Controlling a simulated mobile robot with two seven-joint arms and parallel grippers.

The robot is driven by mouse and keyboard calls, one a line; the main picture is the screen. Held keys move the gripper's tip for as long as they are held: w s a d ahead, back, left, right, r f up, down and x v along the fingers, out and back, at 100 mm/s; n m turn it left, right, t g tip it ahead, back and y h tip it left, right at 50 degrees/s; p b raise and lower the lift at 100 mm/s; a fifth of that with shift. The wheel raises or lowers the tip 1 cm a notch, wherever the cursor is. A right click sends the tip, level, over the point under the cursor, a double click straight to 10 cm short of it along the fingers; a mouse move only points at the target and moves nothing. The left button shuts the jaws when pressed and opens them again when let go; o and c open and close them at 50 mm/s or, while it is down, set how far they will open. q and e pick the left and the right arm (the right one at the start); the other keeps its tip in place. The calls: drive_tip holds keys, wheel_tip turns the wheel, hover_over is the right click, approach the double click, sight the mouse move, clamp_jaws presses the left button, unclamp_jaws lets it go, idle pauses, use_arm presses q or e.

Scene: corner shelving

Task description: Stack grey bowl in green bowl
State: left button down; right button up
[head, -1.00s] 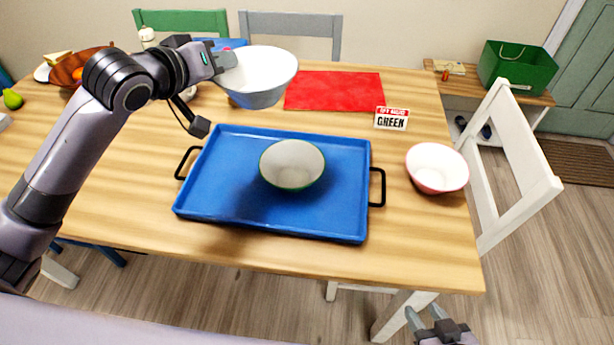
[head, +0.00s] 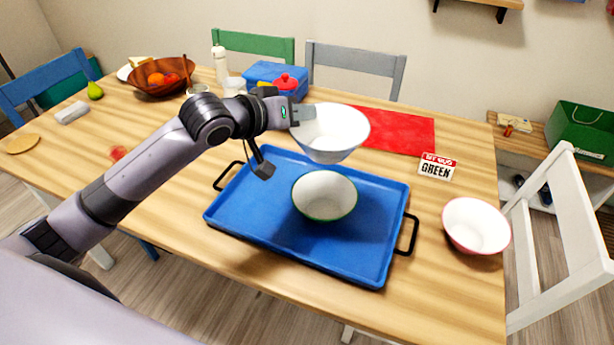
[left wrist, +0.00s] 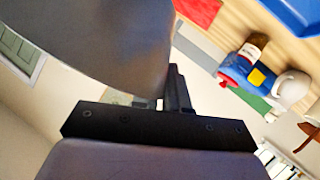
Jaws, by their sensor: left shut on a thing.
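The grey bowl (head: 335,148) is white inside and grey-blue outside. My left gripper (head: 306,114) is shut on its left rim and holds it in the air, slightly tilted, over the far part of the blue tray (head: 375,245). The green bowl (head: 325,196), white inside with a green rim, stands upright on the tray, just nearer than the held bowl in the head view. The grey bowl (left wrist: 115,40) fills the upper left of the left wrist view, and the fingers there are partly hidden. My right gripper is out of view.
A pink-rimmed bowl (head: 476,225) stands at the table's right edge. A blue box (head: 275,75), a white bottle (head: 220,62) and a fruit bowl (head: 160,78) stand at the back.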

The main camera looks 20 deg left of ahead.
sight(301, 182)
use_arm(q)
wheel_tip(301, 182, down, 14)
drive_tip(key=shift+r+b, duration=0.25)
drive_tip(key=shift+b, duration=0.35)
drive_tip(key=shift+f, duration=0.1)
drive_tip(key=shift+f, duration=0.55)
drive_tip(key=c, duration=1.1)
unclamp_jaws()
drive_tip(key=shift+s+f, duration=0.1)
drive_tip(key=shift+f, duration=0.05)
drive_tip(key=shift+c, duration=0.2)
drive_tip(key=shift+r, duration=0.25)
drive_tip(key=r+v, duration=0.1)
drive_tip(key=v, duration=1.1)
drive_tip(key=shift+p, duration=0.35)
